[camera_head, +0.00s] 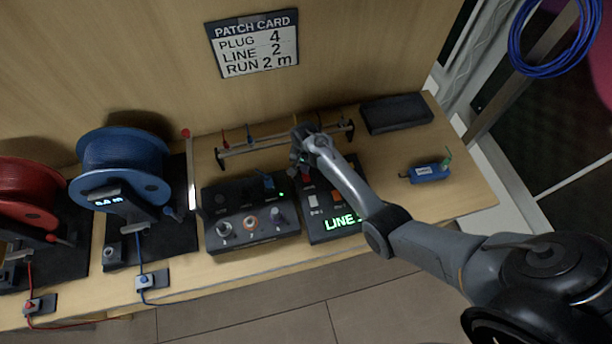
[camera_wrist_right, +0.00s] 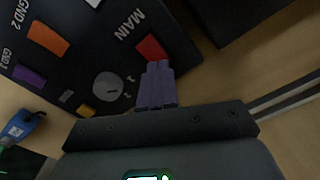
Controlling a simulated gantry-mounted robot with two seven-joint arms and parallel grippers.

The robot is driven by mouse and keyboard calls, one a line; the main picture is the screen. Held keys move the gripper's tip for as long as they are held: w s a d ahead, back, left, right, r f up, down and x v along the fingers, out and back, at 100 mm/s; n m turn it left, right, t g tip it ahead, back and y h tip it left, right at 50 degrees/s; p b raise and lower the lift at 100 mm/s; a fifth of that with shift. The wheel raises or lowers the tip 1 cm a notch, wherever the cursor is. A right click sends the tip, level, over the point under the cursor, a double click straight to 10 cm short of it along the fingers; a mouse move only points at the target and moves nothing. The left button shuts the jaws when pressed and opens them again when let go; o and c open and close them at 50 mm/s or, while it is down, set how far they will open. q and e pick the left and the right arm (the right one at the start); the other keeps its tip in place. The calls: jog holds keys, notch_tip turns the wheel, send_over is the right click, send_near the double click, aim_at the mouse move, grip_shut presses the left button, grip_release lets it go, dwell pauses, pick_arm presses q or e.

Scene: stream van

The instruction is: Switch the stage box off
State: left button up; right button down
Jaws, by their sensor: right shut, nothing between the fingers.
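The stage box (camera_head: 348,195) is a dark box with a green lit display reading LINE, on the bench under my right arm, which hides part of it. The right wrist view shows a dark panel (camera_wrist_right: 62,68) with a red MAIN switch (camera_wrist_right: 151,47), a grey round knob (camera_wrist_right: 107,86), and orange, purple and yellow pieces. My right gripper (camera_head: 297,165) is over the back left of the box. Its purple fingers (camera_wrist_right: 157,68) are shut and empty, with their tips beside the red switch; I cannot tell whether they touch it. My left gripper is not in view.
A second dark box with knobs (camera_head: 222,196) stands just left. A rail (camera_head: 240,150) with coloured pieces runs behind. A blue reel (camera_head: 122,152) and a red reel (camera_head: 30,192) stand left. A blue labelled unit (camera_head: 430,172) and dark case (camera_head: 396,113) lie right, with bare bench between.

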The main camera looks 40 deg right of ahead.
dwell(0.3)
jog(key=shift+f, duration=0.35)
dwell(0.4)
jog(key=shift+f+b, duration=0.6)
jog(key=shift+r, duration=0.1)
dwell(0.3)
notch_tip(320, 180, up, 2)
jog(key=p, duration=0.2)
jog(key=shift+r+p, duration=0.15)
jog(key=shift+p, duration=0.25)
notch_tip(320, 180, up, 5)
jog(key=p, duration=0.5)
jog(key=shift+f, duration=0.2)
